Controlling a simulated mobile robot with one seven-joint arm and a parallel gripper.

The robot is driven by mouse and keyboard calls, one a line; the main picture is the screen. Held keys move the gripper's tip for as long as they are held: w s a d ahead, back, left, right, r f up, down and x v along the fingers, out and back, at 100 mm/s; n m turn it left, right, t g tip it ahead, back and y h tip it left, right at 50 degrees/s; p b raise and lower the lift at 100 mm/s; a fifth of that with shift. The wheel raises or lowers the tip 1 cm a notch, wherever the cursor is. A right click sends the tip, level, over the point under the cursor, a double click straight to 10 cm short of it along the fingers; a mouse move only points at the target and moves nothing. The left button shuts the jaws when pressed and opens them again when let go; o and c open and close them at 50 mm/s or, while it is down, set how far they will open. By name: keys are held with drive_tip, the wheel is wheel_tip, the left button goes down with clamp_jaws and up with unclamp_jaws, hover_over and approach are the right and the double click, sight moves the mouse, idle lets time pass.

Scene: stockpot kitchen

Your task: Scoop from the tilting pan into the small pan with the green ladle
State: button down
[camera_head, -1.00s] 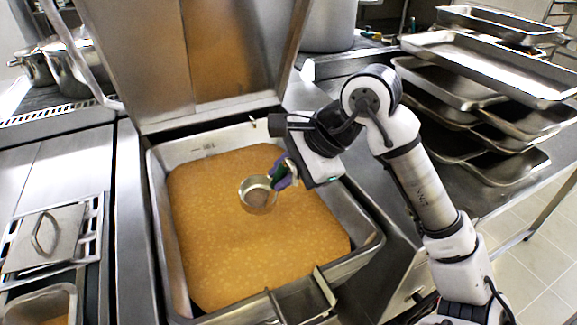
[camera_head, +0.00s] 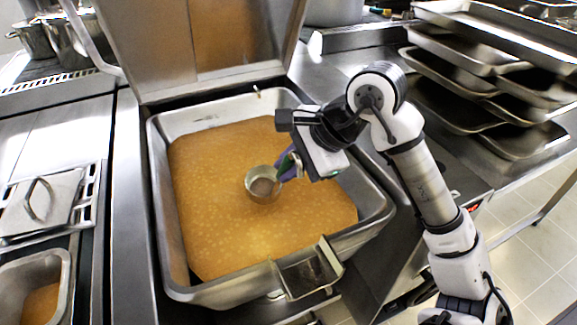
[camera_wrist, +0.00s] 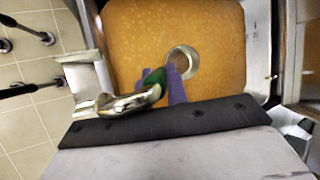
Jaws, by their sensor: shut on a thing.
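The tilting pan (camera_head: 160,135) stands in the middle with its lid (camera_head: 150,60) raised, holding orange-brown soup (camera_head: 215,215). My gripper (camera_head: 289,166) is over the right part of the pan, shut on the handle of the green ladle. The ladle's metal bowl (camera_head: 262,184) is at the soup, with some brownish content inside; how deep it sits I cannot tell. In the wrist view the green handle (camera_wrist: 158,84) lies at the purple fingers (camera_wrist: 175,85), and the bowl (camera_wrist: 184,62) shows beyond them. The small pan (camera_head: 42,300), at the lower left, has some orange soup inside.
The pan's pouring spout (camera_head: 308,270) juts out at its front. A lidded well (camera_head: 45,203) is on the left counter. Stacked steel trays (camera_head: 490,50) stand at the right. Large pots are at the back left.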

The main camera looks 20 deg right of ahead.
wheel_tip(320, 180, down, 12)
drive_tip(key=b, duration=1.3)
drive_tip(key=shift+b, duration=0.3)
drive_tip(key=shift+w+r, duration=0.15)
drive_tip(key=shift+r, duration=0.05)
idle(0.5)
drive_tip(key=shift+w+a+r+m+g, duration=0.1)
drive_tip(key=shift+w+r+g, duration=0.35)
drive_tip(key=shift+w, duration=0.3)
drive_tip(key=shift+w+r+m+g, duration=0.1)
drive_tip(key=shift+w+r+g, duration=0.4)
drive_tip(key=shift+w, duration=0.3)
drive_tip(key=shift+w+a+r+m+g, duration=0.1)
drive_tip(key=shift+w+r+g, duration=0.35)
drive_tip(key=shift+w, duration=0.3)
wheel_tip(320, 180, up, 20)
drive_tip(key=shift+f, duration=0.2)
drive_tip(key=shift+s, duration=0.1)
idle(1.1)
